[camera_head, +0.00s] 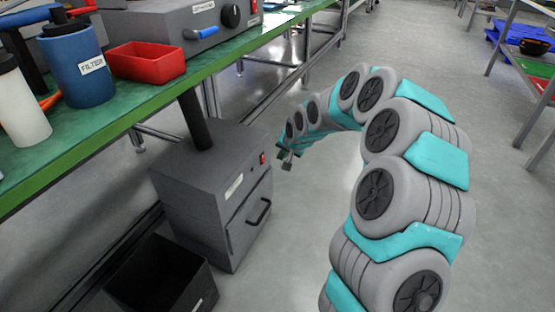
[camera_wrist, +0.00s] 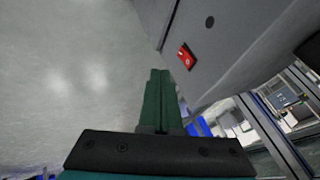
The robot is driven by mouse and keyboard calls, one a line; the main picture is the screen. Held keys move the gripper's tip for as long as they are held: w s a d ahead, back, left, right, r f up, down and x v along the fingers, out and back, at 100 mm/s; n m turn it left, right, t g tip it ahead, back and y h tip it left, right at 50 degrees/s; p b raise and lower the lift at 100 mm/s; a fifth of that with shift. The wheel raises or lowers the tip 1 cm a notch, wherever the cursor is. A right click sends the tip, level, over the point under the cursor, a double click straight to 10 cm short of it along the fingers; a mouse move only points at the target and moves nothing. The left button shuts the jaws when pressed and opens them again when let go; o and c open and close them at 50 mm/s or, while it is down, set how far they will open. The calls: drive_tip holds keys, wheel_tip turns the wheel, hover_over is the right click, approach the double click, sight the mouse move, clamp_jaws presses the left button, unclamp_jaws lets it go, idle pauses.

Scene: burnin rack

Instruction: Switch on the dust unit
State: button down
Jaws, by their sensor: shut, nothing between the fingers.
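The dust unit (camera_head: 210,190) is a dark grey box on the floor beside the green bench, with a black hose rising from its top. Its front has a label, a black handle and a small red switch (camera_head: 263,158) near the upper right. The switch also shows in the wrist view (camera_wrist: 186,57), with a white mark on it. My gripper (camera_head: 287,160) is just right of the switch in the head view. In the wrist view my gripper (camera_wrist: 158,75) has its green fingers together and empty, pointing just left of the switch, apparently apart from it.
The green bench (camera_head: 130,110) runs above the unit, bearing a red tray (camera_head: 147,62), a blue filter canister (camera_head: 78,65) and a grey device (camera_head: 190,25). A black open bin (camera_head: 160,280) stands in front of the unit.

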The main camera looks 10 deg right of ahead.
drive_tip(key=shift+v, duration=2.75)
drive_tip(key=shift+s, duration=0.1)
drive_tip(key=shift+s+a+f+p, duration=0.1)
drive_tip(key=shift+f+p, duration=0.2)
drive_tip(key=shift+f, duration=0.1)
drive_tip(key=shift+d+f, duration=0.25)
drive_tip(key=shift+f, duration=0.05)
drive_tip(key=shift+f, duration=0.1)
